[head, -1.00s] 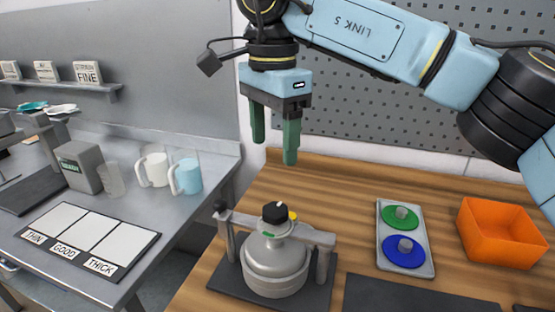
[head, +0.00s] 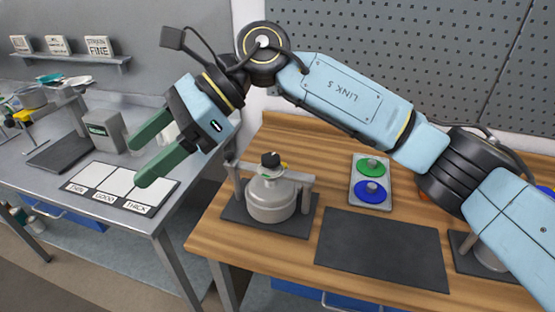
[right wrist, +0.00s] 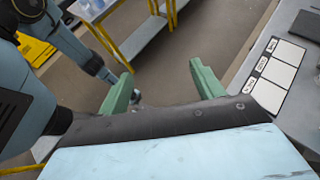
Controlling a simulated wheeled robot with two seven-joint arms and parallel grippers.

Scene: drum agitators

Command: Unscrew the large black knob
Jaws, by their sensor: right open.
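The large black knob (head: 270,159) sits on top of a grey metal drum (head: 271,200), held under a crossbar clamp on a dark mat at the left end of the wooden bench. My right gripper (head: 142,160) has green fingers and is open and empty. It is in the air up and left of the knob, in front of the grey side table, and points left. In the right wrist view its two fingers (right wrist: 160,87) are apart with nothing between them. The knob is not in the right wrist view. My left gripper does not show.
A tray with green and blue discs (head: 371,207) and an empty dark mat (head: 382,247) lie right of the drum. The grey table bears a THIN/GOOD/THICK card (head: 122,184) and a grey box (head: 105,131). A second drum is partly hidden behind my right arm.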

